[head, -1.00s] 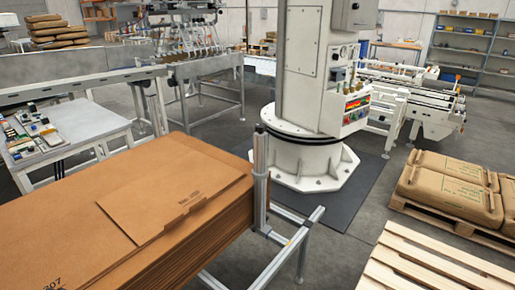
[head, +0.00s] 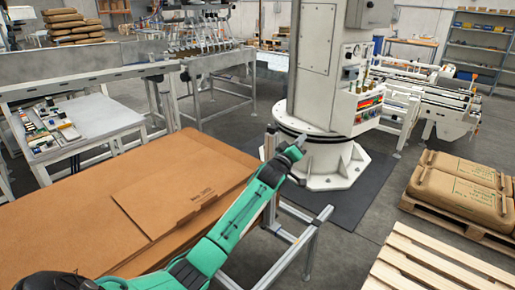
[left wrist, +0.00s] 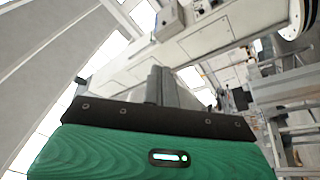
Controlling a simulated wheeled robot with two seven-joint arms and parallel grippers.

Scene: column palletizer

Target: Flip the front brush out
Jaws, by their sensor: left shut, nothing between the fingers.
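My left arm reaches in from the bottom left of the head view, over the stack of brown cardboard sheets (head: 165,170). Its gripper (head: 299,143) is shut and empty, pointing up and right toward the column's base. In the head view it appears beside the top of an upright metal post (head: 269,150) at the stack's corner; I cannot tell whether they touch. The left wrist view shows the shut fingers (left wrist: 157,80) with nothing between them. I cannot make out the front brush with certainty. My right gripper is not in view.
The white palletizer column (head: 320,75) stands behind the gripper on a round base. A low metal frame (head: 300,245) extends from the stack. An empty wooden pallet (head: 430,265) and a pallet of sacks (head: 465,190) are at right. A side table (head: 85,125) holds small parts.

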